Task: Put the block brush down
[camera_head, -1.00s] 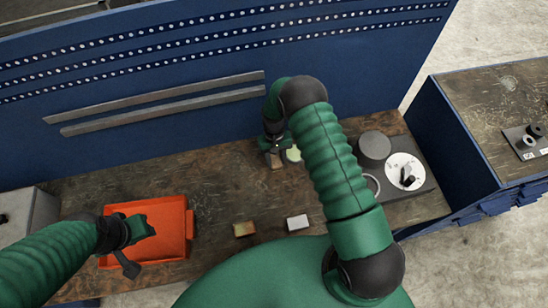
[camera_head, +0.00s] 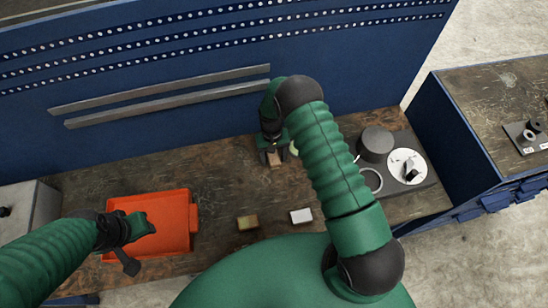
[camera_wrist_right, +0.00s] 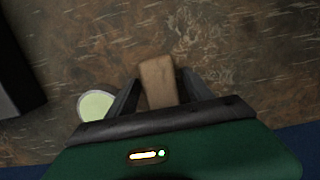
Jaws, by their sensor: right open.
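The block brush, a small tan wooden block (camera_head: 275,160), is on the workbench near the back wall. It also shows between the fingers in the right wrist view (camera_wrist_right: 158,82). My right gripper (camera_head: 271,158) is low over the bench with its dark fingers open on either side of the block. In the right wrist view my right gripper (camera_wrist_right: 158,88) shows a gap beside the block. The block's near end is hidden by the gripper body. My left gripper (camera_head: 132,245) is over the orange bin; its jaw state is unclear.
The orange bin (camera_head: 192,246) stands at the left. A brown-yellow block (camera_head: 247,222) and a white-topped block (camera_head: 301,216) lie at the front. A pale green disc (camera_wrist_right: 96,106) is close beside my right gripper. A grey device (camera_head: 376,143) stands at the right.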

